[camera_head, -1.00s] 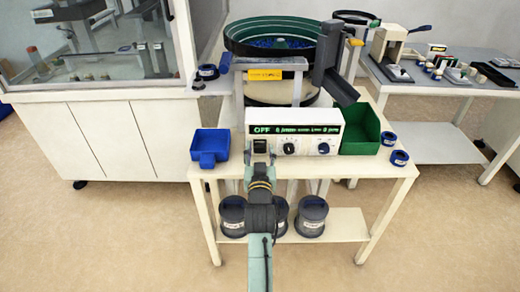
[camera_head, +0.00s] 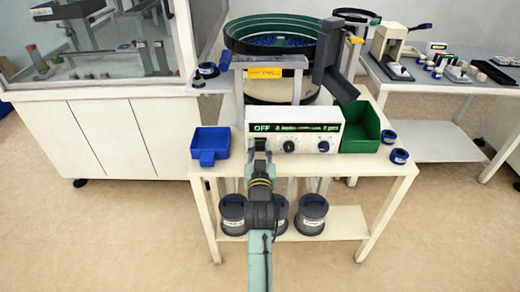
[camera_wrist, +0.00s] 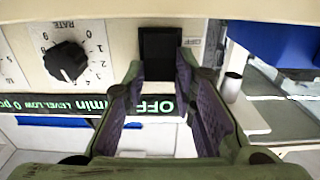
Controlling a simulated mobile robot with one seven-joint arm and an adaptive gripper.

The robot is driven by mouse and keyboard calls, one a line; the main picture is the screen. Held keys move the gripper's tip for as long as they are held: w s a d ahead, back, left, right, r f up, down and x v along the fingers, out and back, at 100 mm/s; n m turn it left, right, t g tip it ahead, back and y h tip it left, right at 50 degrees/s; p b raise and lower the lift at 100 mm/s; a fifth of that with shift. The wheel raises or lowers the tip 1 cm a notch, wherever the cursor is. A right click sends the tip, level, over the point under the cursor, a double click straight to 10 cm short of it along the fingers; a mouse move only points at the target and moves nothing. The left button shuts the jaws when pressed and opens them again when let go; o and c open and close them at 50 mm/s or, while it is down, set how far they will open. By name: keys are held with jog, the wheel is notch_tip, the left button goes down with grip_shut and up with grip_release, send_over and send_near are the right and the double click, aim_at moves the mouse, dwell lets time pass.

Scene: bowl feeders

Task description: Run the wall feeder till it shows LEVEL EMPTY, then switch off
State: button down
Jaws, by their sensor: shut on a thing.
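The wall feeder has a dark bowl with a green rim (camera_head: 285,32) and blue parts inside, behind a white control box (camera_head: 322,128). Its green-lit display (camera_head: 293,128) begins with OFF; in the wrist view the display (camera_wrist: 75,104), seen upside down, reads OFF, p/min, LEVEL LOW and 0. A black rocker switch (camera_wrist: 160,48) stands out from the panel beside an OFF label. My gripper (camera_wrist: 160,68) is shut on this switch, one finger at each side. In the head view my gripper (camera_head: 260,147) reaches the box's left front and hides the switch. The black rate knob (camera_wrist: 66,61) is left of the fingers.
A blue scoop-like tray (camera_head: 210,142) lies left of the box and a green bin (camera_head: 362,128) stands right of it, under a dark chute (camera_head: 333,68). Several dark canisters (camera_head: 311,214) stand on the lower shelf.

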jog(key=shift+r+g+p, duration=0.4)
jog(key=shift+r+p, duration=0.1)
jog(key=shift+p, duration=1.1)
jog(key=shift+f+g+p, duration=0.1)
jog(key=shift+g+p, duration=0.2)
jog(key=shift+p, duration=0.35)
jog(key=shift+f, duration=0.2)
jog(key=c, duration=1.3)
grip_release()
jog(key=s, duration=0.4)
jog(key=s+r, duration=0.1)
jog(key=s, duration=0.6)
jog(key=shift+s+r, duration=0.3)
jog(key=shift+s, duration=0.1)
